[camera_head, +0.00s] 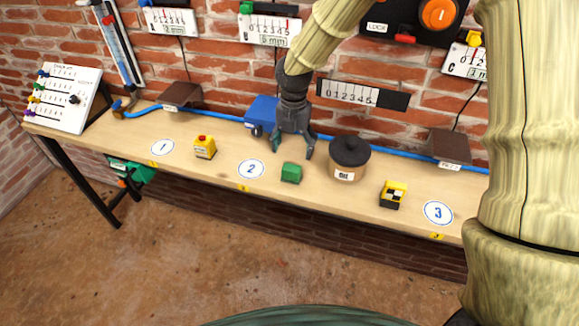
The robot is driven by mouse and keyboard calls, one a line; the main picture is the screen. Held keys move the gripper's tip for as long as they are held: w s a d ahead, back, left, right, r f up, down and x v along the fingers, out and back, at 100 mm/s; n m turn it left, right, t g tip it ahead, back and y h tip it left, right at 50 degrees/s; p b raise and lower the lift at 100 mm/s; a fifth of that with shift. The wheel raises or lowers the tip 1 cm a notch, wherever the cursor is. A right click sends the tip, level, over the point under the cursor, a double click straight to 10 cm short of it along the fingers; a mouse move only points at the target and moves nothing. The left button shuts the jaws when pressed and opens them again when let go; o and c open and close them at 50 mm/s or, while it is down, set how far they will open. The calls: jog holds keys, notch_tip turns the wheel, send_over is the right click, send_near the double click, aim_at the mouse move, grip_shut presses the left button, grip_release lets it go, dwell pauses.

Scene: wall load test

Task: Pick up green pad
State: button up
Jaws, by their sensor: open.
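The green pad seems to be the small green block (291,173) on the wooden bench, between the round 2 marker and the lidded pot. My gripper (292,152) is open and empty, pointing down, with its fingertips just above and behind the block as seen here. I cannot tell the exact gap between the fingers and the block. Both fingers look apart from it.
A pot with a black lid (349,160) stands close to the right of the gripper. A blue box (260,112) is behind left. A blue hose (215,116) runs along the bench's back.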

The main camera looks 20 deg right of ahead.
aim_at(291, 167)
notch_tip(291, 167, down, 4)
jog(key=shift+a+f+p, duration=0.1)
jog(key=shift+f+p, duration=0.1)
jog(key=shift+p, duration=0.2)
jog(key=shift+s+f+p, duration=0.2)
jog(key=shift+f+p, duration=0.2)
jog(key=shift+f, duration=0.15)
jog(key=f, duration=0.2)
jog(key=f+p, duration=0.1)
jog(key=shift+a, duration=0.25)
jog(key=shift+f, duration=0.65)
jog(key=shift+c, duration=0.4)
jog(key=c, duration=1.1)
jog(key=shift+r, duration=0.2)
